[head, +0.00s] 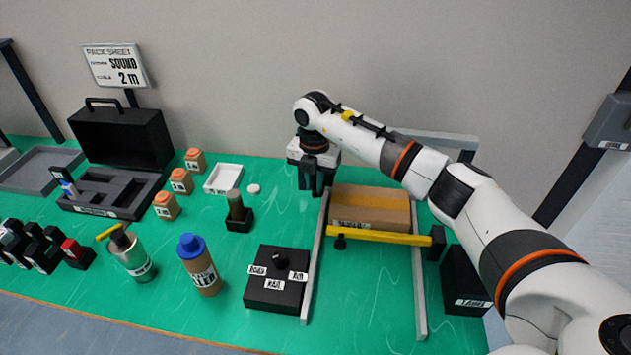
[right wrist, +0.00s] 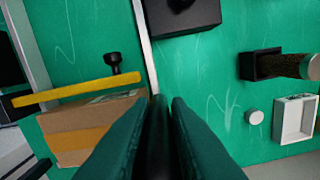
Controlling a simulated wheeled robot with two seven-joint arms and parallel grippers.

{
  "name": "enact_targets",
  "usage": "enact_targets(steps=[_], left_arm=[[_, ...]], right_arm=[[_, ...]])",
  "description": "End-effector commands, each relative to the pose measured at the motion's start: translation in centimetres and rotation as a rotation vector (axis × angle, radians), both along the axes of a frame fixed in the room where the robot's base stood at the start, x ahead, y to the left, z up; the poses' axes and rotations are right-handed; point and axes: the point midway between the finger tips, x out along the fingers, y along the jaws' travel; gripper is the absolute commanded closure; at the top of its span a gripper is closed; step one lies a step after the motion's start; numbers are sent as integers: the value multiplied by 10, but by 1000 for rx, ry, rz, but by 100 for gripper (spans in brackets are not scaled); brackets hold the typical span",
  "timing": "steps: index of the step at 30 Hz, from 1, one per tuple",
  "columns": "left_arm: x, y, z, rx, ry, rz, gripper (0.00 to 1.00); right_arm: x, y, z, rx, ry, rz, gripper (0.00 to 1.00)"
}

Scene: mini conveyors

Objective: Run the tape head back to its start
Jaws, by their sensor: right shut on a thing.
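My right gripper (head: 312,190) points down at the far end of the left grey rail (head: 313,255). In the right wrist view its fingers (right wrist: 160,105) are shut on a slim dark thing, mostly hidden between them, so I cannot tell whether it is the tape head. A cardboard box (head: 370,205), also in the right wrist view (right wrist: 75,115), lies between the rails beside the gripper. A yellow bar (head: 385,237) spans the rails on the near side of the box, with a black knob (head: 340,243) near its left end. My left gripper is out of view.
A black labelled control box (head: 270,300) stands left of the rails' near end. A black bin (head: 465,280) stands right of them. A white tray (head: 223,179), a brush in a black holder (head: 239,222) and bottles (head: 200,265) stand to the left. The mat between the near rails is clear.

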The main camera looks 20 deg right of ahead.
Motion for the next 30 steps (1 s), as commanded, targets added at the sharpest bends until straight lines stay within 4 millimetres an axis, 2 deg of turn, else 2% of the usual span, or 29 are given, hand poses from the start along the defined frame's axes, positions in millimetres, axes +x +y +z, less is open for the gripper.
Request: enact_targets(steps=[1,2,5,13,17,20,30], left_arm=[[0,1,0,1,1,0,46],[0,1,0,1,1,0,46],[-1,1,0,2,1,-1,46],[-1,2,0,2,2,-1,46],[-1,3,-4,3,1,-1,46],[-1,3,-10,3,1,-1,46],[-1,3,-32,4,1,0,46]], right_arm=[[2,-1,3,3,-6,-4,100],[1,-1,3,3,-6,-4,81],[1,-1,2,2,-5,-3,64],[0,-1,1,1,-2,-1,64],[1,-1,8,1,-5,-1,64],[1,-1,22,1,-8,-1,64],[1,-1,93,0,-7,-2,64]])
